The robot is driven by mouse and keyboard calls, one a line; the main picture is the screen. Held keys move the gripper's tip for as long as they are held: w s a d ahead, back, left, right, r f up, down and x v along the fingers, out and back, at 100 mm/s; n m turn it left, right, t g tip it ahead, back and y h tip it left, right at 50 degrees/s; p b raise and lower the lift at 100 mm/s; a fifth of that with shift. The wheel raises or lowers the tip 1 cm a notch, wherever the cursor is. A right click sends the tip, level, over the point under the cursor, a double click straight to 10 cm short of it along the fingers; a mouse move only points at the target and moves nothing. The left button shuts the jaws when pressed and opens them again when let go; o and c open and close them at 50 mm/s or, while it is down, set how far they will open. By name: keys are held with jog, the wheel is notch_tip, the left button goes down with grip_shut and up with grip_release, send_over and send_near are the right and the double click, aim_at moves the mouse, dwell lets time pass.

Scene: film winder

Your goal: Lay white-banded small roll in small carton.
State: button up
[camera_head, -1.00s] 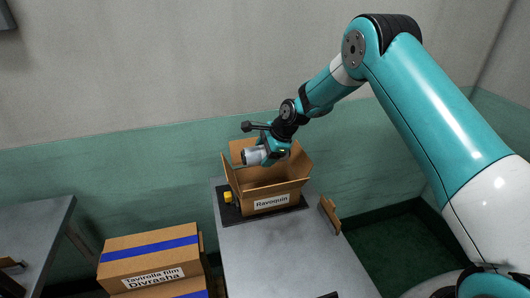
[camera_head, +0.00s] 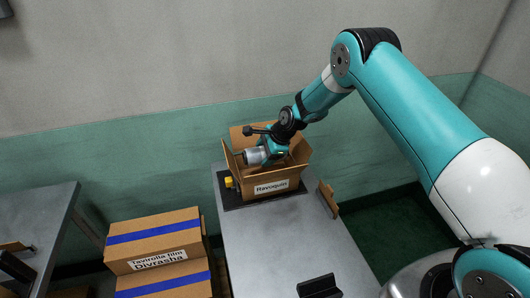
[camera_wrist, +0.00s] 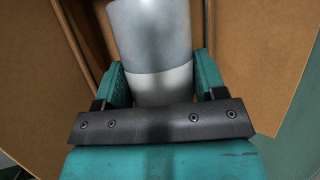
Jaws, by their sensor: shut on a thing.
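The small roll (camera_head: 254,156) is a grey cylinder; in the wrist view the roll (camera_wrist: 150,35) shows a white band at the end near my gripper. My gripper (camera_wrist: 160,85) is shut on the roll, with a teal jaw on each side of it. In the head view my gripper (camera_head: 267,152) is down inside the mouth of the open small carton (camera_head: 291,183), labelled Ravoquin. The roll lies about level there. The carton's front wall hides its floor, so I cannot tell whether the roll touches the bottom.
The carton stands on a dark mat (camera_head: 232,202) on a grey table (camera_head: 275,245), with its flaps up. A yellow item (camera_head: 229,182) is at its left, a brown piece (camera_head: 328,199) at its right. Closed boxes with blue bands (camera_head: 152,238) stand at the left.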

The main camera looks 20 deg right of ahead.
jog(key=shift+f+b, duration=3.25)
jog(key=shift+f, duration=0.7)
jog(key=shift+f, duration=0.15)
jog(key=shift+f+b, duration=0.5)
jog(key=shift+b, duration=0.1)
jog(key=o, duration=1.1)
jog(key=shift+s, duration=0.1)
jog(key=shift+c, duration=1.3)
